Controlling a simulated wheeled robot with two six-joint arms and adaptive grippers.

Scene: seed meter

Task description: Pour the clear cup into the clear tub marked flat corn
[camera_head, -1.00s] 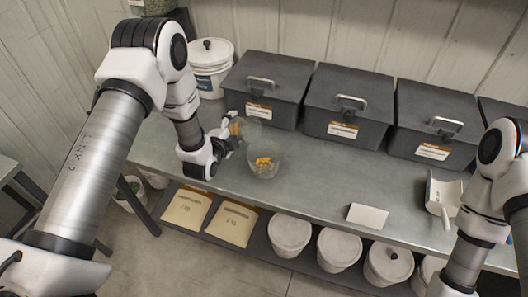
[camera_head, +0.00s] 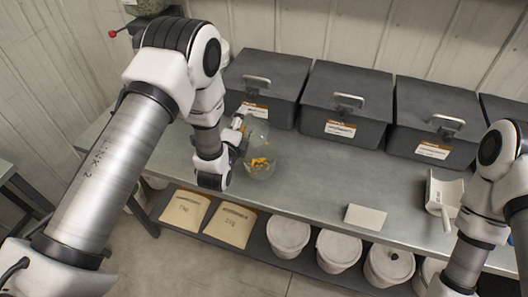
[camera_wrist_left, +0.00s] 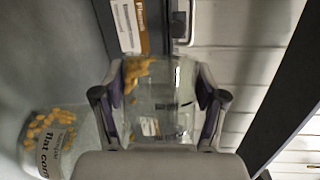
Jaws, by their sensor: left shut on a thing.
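The clear cup (camera_wrist_left: 165,100) is between the fingers of my left gripper (camera_wrist_left: 160,100), which is shut on it. In the left wrist view, yellow kernels gather at one end of the cup, with a few along its side. In the head view my left gripper (camera_head: 240,138) holds the cup (camera_head: 256,128) tilted, just above and behind the clear tub (camera_head: 260,171). The tub has yellow kernels in it. In the left wrist view the tub (camera_wrist_left: 36,160) shows its "flat corn" label at lower left. My right gripper is outside the head view.
Grey lidded bins (camera_head: 340,105) with labels line the back of the metal bench (camera_head: 310,180). A white card (camera_head: 366,216) and a white scoop (camera_head: 442,195) lie to the right. The bench between tub and card is clear. Packets and white buckets (camera_head: 288,236) sit on the lower shelf.

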